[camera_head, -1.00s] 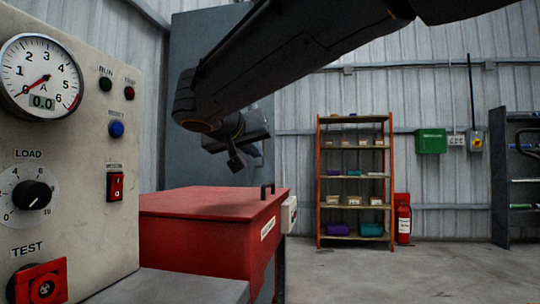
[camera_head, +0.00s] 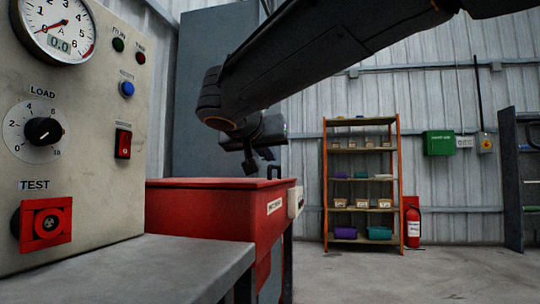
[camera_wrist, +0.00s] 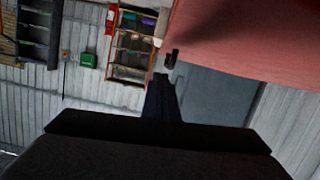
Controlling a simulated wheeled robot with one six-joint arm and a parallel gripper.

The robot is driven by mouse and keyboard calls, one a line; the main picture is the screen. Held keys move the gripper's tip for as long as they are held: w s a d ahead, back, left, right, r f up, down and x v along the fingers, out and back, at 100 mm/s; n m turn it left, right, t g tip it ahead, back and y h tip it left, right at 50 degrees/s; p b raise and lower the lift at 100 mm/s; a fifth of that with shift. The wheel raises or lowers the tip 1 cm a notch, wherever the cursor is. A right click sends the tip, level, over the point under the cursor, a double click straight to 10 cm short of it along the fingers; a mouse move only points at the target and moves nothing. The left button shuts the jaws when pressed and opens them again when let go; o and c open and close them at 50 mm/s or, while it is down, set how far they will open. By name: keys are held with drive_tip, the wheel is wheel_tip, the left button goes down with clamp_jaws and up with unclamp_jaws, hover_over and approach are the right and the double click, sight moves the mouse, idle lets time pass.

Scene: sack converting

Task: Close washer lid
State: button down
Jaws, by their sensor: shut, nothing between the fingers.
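The red parts washer (camera_head: 262,226) stands beyond the grey bench. Whether the fingertips touch the lid cannot be told.
A control panel (camera_head: 90,190) with gauge and knobs and a grey bench (camera_head: 150,268) stand close on the left. An orange shelf (camera_head: 325,190), a fire extinguisher (camera_head: 412,224) and a green box (camera_head: 438,143) are at the back wall. The floor at right is clear.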

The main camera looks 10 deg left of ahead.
idle(0.3)
drive_tip(key=s+r+p, duration=0.4)
drive_tip(key=s+r, duration=0.2)
drive_tip(key=s, duration=0.3)
drive_tip(key=shift+s+a+r, duration=0.2)
drive_tip(key=shift+s+r, duration=0.05)
drive_tip(key=shift+s, duration=0.15)
